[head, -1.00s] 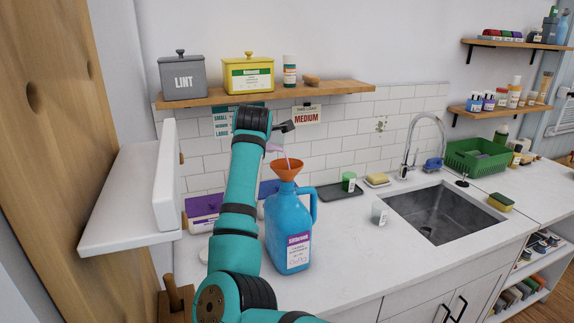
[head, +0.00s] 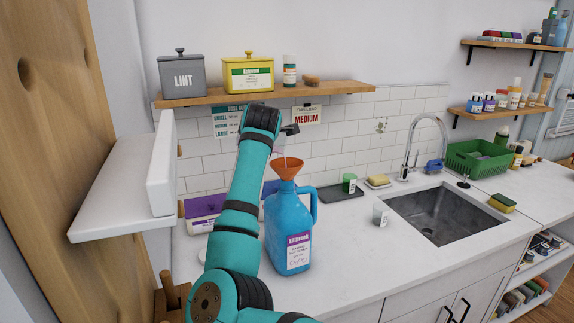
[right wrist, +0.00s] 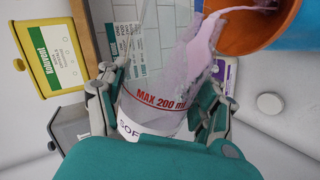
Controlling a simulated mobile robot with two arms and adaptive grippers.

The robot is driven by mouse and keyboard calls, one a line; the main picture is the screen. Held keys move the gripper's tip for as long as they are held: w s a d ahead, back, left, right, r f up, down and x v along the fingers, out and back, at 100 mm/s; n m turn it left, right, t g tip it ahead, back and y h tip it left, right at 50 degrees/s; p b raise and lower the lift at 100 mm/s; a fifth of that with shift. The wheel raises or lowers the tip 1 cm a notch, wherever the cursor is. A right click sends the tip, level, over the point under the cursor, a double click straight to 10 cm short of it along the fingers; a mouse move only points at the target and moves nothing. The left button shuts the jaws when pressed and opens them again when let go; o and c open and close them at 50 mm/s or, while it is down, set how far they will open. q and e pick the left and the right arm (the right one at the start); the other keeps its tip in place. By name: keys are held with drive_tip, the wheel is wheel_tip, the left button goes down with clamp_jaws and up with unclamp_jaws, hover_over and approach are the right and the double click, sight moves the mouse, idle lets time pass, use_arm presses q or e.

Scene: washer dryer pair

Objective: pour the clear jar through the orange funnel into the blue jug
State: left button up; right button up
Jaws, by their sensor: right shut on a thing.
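The blue jug (head: 288,228) stands upright on the counter, with the orange funnel (head: 287,165) in its mouth. My right gripper (right wrist: 165,88) is shut around the clear jar (right wrist: 155,104), marked "MAX 200 ml", and holds it tilted above the funnel. In the right wrist view, lilac liquid runs along the jar wall and out over its lip into the funnel (right wrist: 240,30). In the head view my right arm hides most of the jar, and a thin stream shows above the funnel. My left gripper is not in view.
A wooden shelf (head: 340,88) with a grey LINT box (head: 183,76) and a yellow box (head: 247,77) hangs above. A small clear cup (head: 381,213) and the sink (head: 440,215) are right of the jug. A purple-topped box (head: 203,207) stands behind my arm.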

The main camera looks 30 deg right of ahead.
drive_tip(key=shift+s+d+m+b, duration=0.15)
drive_tip(key=shift+m+b, duration=0.15)
drive_tip(key=shift+b, duration=0.35)
drive_tip(key=d+m+t+y+b, duration=0.1)
drive_tip(key=b, duration=0.1)
drive_tip(key=s+r+m+t+y+b, duration=0.1)
drive_tip(key=b, duration=0.1)
drive_tip(key=shift+d+r+m+b, duration=0.25)
drive_tip(key=shift+d+m+b, duration=0.05)
drive_tip(key=shift+d, duration=0.1)
drive_tip(key=b, duration=0.1)
drive_tip(key=s+d+m+t+b, duration=0.1)
drive_tip(key=b, duration=0.1)
drive_tip(key=shift+d+r+m+y, duration=0.1)
drive_tip(key=shift+r+m+y, duration=0.1)
drive_tip(key=shift+m+y, duration=0.15)
drive_tip(key=shift+r, duration=0.3)
